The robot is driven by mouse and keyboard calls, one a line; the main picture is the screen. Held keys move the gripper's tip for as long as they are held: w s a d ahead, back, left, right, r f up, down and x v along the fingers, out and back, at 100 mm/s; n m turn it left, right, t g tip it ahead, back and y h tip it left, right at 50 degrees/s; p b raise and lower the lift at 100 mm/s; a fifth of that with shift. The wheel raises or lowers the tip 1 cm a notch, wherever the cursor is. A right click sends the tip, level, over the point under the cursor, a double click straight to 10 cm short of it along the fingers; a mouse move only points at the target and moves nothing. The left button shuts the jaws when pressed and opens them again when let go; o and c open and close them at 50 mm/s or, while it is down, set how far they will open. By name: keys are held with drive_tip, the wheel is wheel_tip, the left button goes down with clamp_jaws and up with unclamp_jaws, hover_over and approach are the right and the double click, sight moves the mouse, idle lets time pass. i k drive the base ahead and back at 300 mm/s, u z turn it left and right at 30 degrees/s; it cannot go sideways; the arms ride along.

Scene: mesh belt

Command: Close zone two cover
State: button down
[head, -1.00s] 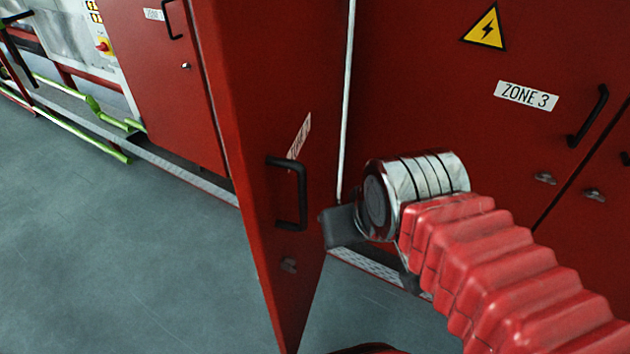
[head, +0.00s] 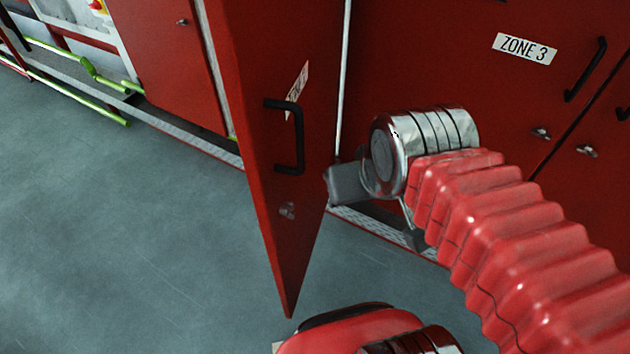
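The zone two cover (head: 262,130) is a red door standing open, swung out toward me and seen at a steep angle. It has a black handle (head: 289,135), a small latch (head: 287,211) below it and a slanted label (head: 297,88) that is hard to read. My gripper (head: 350,184) is just right of the door's face, low down. A grey finger part points left toward the door. I cannot tell whether it touches the door. The metal wrist and red bellows hide much of the gripper, and its opening is not clear.
A closed red panel labelled ZONE 3 (head: 524,48) stands behind, with a black handle (head: 586,69). Another red door (head: 165,60) and green rails (head: 75,95) are at the left. The grey floor (head: 130,230) left of the open door is clear.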

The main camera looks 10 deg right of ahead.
sight(280, 62)
drive_tip(key=u, duration=0.05)
drive_tip(key=k, duration=0.9)
drive_tip(key=u, duration=0.15)
drive_tip(key=i, duration=0.4)
drive_tip(key=u, duration=0.1)
